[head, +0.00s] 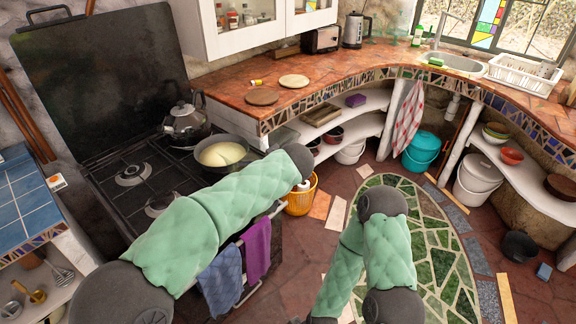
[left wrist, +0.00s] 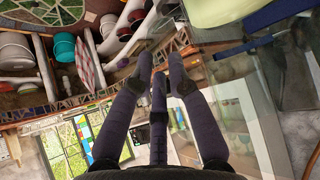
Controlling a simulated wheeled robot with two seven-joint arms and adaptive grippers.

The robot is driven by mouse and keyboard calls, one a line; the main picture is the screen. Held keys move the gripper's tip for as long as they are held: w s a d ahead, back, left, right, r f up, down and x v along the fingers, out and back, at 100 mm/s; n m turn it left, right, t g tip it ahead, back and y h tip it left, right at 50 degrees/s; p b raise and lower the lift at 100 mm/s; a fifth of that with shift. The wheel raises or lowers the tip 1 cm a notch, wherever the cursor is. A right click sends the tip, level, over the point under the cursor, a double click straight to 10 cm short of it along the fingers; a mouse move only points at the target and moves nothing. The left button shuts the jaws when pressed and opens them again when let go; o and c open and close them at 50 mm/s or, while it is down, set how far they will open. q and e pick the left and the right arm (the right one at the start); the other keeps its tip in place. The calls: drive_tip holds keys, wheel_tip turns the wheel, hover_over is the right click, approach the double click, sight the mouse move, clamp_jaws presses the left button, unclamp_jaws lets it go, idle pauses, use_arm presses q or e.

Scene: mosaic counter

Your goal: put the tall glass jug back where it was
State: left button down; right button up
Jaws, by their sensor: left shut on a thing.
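In the left wrist view, which is upside down, my left gripper (left wrist: 162,62) has its dark fingers drawn together. A clear, greyish glass shape shows around and to the right of the fingers. I take it for the tall glass jug, but its outline is hard to make out against the background. In the head view my left arm reaches over the stove's front toward the counter end, and its forearm hides the gripper and what it holds. My right arm is low at the bottom centre, and its gripper is not visible.
A pan (head: 222,154) of cream-coloured food and a kettle (head: 185,122) stand on the black stove (head: 110,205). The tiled counter (head: 312,92) holds two round boards (head: 262,96) (head: 294,81), a toaster (head: 321,40) and faint greenish glassware near the window. Its front middle is mostly clear.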

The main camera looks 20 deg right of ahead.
use_arm(q)
drive_tip(key=s+a+f, duration=0.4)
drive_tip(key=a+f, duration=0.3)
drive_tip(key=a, duration=0.4)
drive_tip(key=s+a+f, duration=0.4)
drive_tip(key=a+f, duration=0.3)
drive_tip(key=a, duration=0.4)
drive_tip(key=s+a+f+n, duration=0.1)
drive_tip(key=s+a+f, duration=0.3)
drive_tip(key=a+f, duration=0.3)
drive_tip(key=a, duration=0.4)
drive_tip(key=shift+s+a+y, duration=0.15)
drive_tip(key=shift+a+y, duration=0.25)
drive_tip(key=shift+f, duration=0.1)
